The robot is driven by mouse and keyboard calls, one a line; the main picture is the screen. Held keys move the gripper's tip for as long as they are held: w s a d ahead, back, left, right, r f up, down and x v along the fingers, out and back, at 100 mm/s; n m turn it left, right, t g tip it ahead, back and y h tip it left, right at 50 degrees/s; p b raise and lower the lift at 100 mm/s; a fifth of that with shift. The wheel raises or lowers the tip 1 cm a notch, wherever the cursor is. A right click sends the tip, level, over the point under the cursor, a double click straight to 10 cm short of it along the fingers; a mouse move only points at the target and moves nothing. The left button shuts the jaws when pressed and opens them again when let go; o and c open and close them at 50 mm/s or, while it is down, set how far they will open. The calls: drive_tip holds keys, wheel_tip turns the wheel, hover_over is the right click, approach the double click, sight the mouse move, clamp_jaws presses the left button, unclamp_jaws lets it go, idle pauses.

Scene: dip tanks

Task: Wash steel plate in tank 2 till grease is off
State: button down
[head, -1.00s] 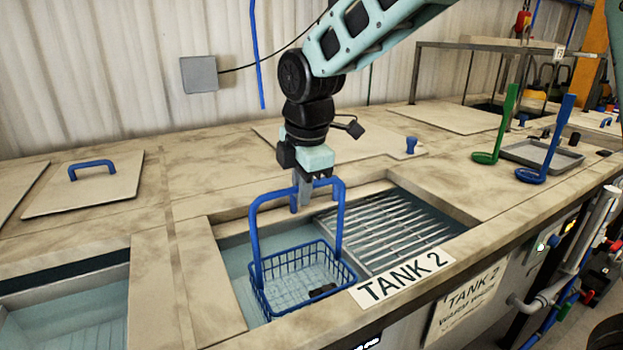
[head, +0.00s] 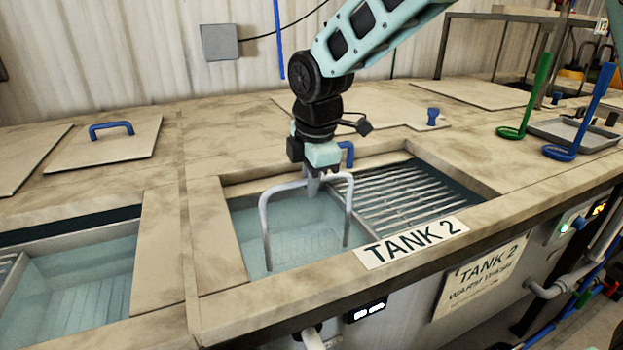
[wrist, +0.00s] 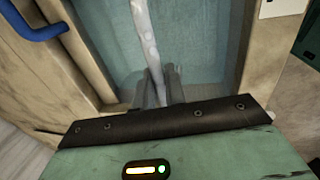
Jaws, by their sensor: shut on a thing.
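My gripper (head: 313,184) points down over the open water of tank 2 (head: 238,238). It is shut on the top bar of a pale grey, arched handle (head: 350,210). In the wrist view the pale, spotted handle (wrist: 143,35) passes between my fingers (wrist: 158,90). The steel plate cannot be made out in either view, so I cannot tell whether grease is on it.
A slatted metal rack (head: 405,200) fills the right part of the tank opening. A lidded panel with a blue handle (head: 110,130) and another open tank (head: 80,280) lie left. Green (head: 527,110) and blue (head: 590,115) upright tools and a grey tray (head: 575,133) stand right.

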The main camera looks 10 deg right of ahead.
drive_tip(key=shift+d, duration=0.1)
drive_tip(key=shift+w+d, duration=0.25)
drive_tip(key=shift+d, duration=0.9)
drive_tip(key=shift+s+a+p, duration=0.2)
drive_tip(key=shift+a+p, duration=0.1)
drive_tip(key=shift+a, duration=0.9)
drive_tip(key=shift+s+a+p, duration=0.2)
drive_tip(key=shift+a+p, duration=0.1)
drive_tip(key=shift+a, duration=0.9)
drive_tip(key=shift+w+d, duration=0.2)
drive_tip(key=shift+d, duration=1)
